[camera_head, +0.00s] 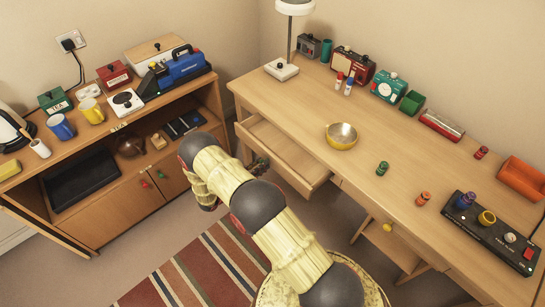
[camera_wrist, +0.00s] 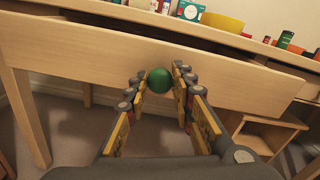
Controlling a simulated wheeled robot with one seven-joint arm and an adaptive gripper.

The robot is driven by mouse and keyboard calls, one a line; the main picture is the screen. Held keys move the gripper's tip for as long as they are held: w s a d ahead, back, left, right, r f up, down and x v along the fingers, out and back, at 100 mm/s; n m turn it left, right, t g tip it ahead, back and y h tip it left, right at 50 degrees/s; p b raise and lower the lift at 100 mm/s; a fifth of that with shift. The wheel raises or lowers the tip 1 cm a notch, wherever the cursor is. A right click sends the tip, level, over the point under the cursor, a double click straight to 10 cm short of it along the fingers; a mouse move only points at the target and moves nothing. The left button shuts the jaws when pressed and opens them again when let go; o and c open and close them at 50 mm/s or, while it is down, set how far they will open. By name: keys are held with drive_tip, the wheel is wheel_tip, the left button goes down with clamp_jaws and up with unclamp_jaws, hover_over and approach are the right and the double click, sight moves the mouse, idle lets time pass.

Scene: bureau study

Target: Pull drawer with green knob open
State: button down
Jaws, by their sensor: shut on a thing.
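The desk drawer (camera_wrist: 90,55) has a pale wooden front and a round green knob (camera_wrist: 159,80) at the middle of it. In the wrist view, the two fingers of my gripper (camera_wrist: 160,84) are closed on the knob from both sides. In the head view, the drawer (camera_head: 285,150) stands clearly pulled out from under the left part of the desk, and its empty-looking inside shows. My arm covers part of its front, and the gripper and knob are hard to make out there.
The desk (camera_head: 300,95) bears a gold bowl (camera_head: 341,136), a lamp (camera_head: 283,69) and several small items. A second drawer with a yellow knob (camera_head: 387,227) is to the right. A low cabinet (camera_head: 115,210) stands at left. A striped rug (camera_head: 190,275) lies on the floor.

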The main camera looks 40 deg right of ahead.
drive_tip(key=a, duration=0.8)
drive_tip(key=shift+s+a+b, duration=0.25)
drive_tip(key=shift+s+b, duration=0.05)
drive_tip(key=shift+b, duration=0.05)
drive_tip(key=c, duration=1.5)
unclamp_jaws()
drive_tip(key=shift+a, duration=0.1)
drive_tip(key=a, duration=1.1)
drive_tip(key=shift+s+a, duration=0.35)
drive_tip(key=shift+s, duration=0.1)
